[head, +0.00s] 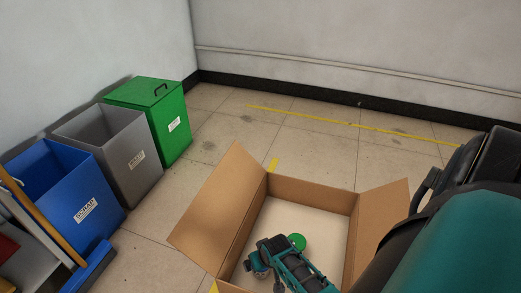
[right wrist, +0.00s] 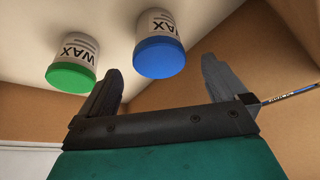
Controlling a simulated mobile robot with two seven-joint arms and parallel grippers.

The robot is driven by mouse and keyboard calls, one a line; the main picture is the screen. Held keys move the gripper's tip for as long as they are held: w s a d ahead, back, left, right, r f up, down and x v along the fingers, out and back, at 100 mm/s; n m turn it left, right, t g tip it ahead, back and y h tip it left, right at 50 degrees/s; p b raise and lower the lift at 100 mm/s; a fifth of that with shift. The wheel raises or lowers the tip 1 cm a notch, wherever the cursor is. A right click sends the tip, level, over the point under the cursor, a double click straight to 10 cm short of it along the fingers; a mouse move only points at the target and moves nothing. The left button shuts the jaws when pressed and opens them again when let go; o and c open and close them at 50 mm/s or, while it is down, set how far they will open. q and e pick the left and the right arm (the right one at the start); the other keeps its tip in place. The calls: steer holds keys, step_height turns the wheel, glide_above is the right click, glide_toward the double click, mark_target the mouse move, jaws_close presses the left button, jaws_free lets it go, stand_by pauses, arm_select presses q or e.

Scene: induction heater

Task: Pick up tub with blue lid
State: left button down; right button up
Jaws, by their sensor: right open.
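The tub with the blue lid (right wrist: 160,42) shows in the right wrist view, with a white "WAX" label. It sits on the pale floor of a cardboard box, just beyond and between the fingertips of my right gripper (right wrist: 160,66). The fingers are open and empty. A similar tub with a green lid (right wrist: 73,66) is left of it, outside the fingers. In the head view my right gripper (head: 267,262) reaches down into the box, and the green lid (head: 297,242) shows beside it. The blue lid is not clear there. My left gripper is out of view.
The open cardboard box (head: 222,212) has raised flaps and walls around the gripper. A thin striped stick (right wrist: 288,97) is right of the gripper in the wrist view. Blue (head: 85,205), grey (head: 130,155) and green (head: 172,125) bins stand at left. The floor behind is clear.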

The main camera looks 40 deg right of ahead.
mark_target(263, 274)
steer(key=b+x, duration=0.3)
steer(key=x, duration=0.1)
steer(key=shift+f, duration=0.5)
steer(key=c, duration=1)
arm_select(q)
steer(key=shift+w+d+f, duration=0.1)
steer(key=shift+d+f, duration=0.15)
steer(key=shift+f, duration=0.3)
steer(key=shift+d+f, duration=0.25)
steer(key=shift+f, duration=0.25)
arm_select(e)
steer(key=shift+w, duration=0.1)
steer(key=shift+c, duration=1.4)
steer(key=shift+r, duration=0.1)
